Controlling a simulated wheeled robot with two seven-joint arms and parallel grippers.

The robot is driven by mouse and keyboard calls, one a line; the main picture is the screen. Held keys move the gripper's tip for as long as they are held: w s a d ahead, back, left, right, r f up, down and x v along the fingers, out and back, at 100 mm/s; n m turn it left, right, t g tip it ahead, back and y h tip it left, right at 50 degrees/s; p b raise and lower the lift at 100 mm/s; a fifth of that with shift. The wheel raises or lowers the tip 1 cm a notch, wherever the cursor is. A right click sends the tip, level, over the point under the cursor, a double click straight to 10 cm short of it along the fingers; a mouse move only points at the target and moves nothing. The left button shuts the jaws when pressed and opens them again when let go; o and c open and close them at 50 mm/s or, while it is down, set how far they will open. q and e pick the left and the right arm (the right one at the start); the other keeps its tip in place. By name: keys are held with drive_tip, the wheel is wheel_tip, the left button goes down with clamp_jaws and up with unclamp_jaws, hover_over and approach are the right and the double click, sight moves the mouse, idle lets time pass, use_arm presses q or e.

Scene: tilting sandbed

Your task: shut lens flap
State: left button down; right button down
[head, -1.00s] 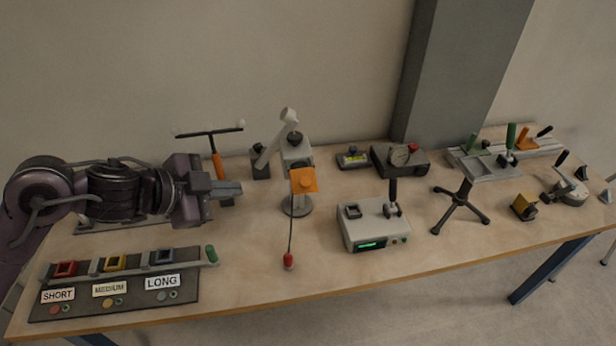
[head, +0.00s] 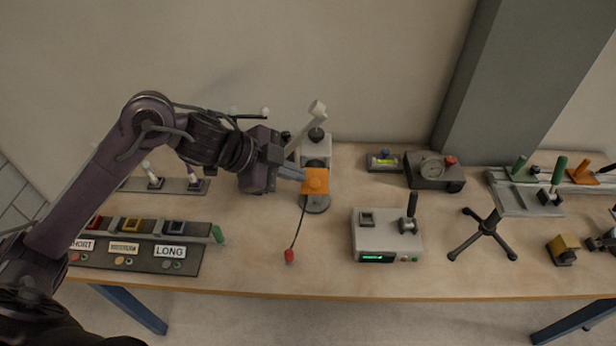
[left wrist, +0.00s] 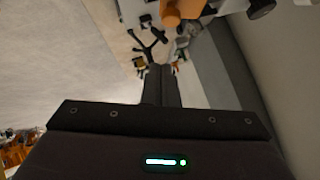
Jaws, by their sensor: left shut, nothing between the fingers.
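The orange square flap (head: 316,182) with a round orange knob is on the front of a grey stand-mounted device (head: 317,148) in the middle of the table; I take it to be the lens flap. Orange also shows at the top of the left wrist view (left wrist: 182,10). My left gripper (head: 301,175) is shut and empty, with its tips close to the flap's left edge; whether they touch it I cannot tell. Its fingers point straight ahead in the left wrist view (left wrist: 161,80). My right gripper is out of view.
A cord with a red end (head: 290,255) runs down from the device to the table. A pale angled lever (head: 307,130) rises behind the gripper. A grey box with a green display (head: 386,236) stands to the right, and a labelled panel (head: 150,255) lies at left.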

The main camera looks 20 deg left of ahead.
use_arm(q)
drive_tip(key=w+d+f+p, duration=0.1)
drive_tip(key=w+d+f, duration=0.1)
drive_tip(key=f, duration=0.4)
drive_tip(key=shift+w, duration=0.7)
drive_tip(key=shift+f, duration=0.1)
